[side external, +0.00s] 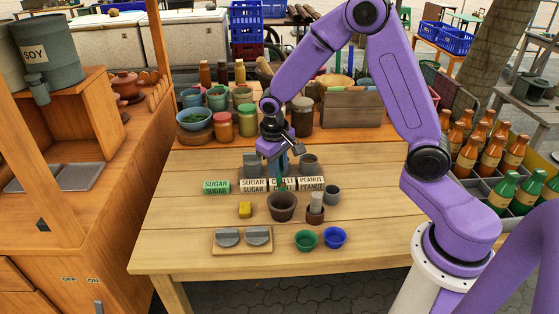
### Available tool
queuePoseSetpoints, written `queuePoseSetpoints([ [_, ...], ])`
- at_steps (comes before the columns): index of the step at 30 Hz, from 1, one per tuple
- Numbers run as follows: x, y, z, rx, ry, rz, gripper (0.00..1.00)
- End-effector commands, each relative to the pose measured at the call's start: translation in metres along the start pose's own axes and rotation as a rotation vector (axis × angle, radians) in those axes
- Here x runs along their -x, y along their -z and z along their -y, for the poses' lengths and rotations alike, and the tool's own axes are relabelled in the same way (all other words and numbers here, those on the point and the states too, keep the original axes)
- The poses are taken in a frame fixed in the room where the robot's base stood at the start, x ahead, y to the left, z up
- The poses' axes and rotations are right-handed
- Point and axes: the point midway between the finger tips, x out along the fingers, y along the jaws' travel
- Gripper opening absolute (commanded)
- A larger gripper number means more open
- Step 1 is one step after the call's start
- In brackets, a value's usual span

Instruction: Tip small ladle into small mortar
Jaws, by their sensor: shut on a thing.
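My gripper (280,156) points down above the middle of the table, behind the brown clay mortar (282,208). It is shut on a narrow, dark teal thing, which seems to be the small ladle (282,184). Its lower, greenish end hangs in front of the label blocks, just above and behind the mortar's rim. The ladle's exact shape and tilt are too small to tell, and the inside of its bowl is hidden. The mortar stands upright; its contents are not clear.
A pale pestle (317,201) stands in a small brown holder right of the mortar. Label blocks (253,185) stand behind. The table's right side is clear.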

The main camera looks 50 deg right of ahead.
Motion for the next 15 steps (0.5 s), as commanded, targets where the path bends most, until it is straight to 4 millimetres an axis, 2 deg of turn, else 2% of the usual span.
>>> queuePoseSetpoints([
  [15, -0.019, -0.006, 0.024, 0.01, -0.321, -0.089, 0.0],
])
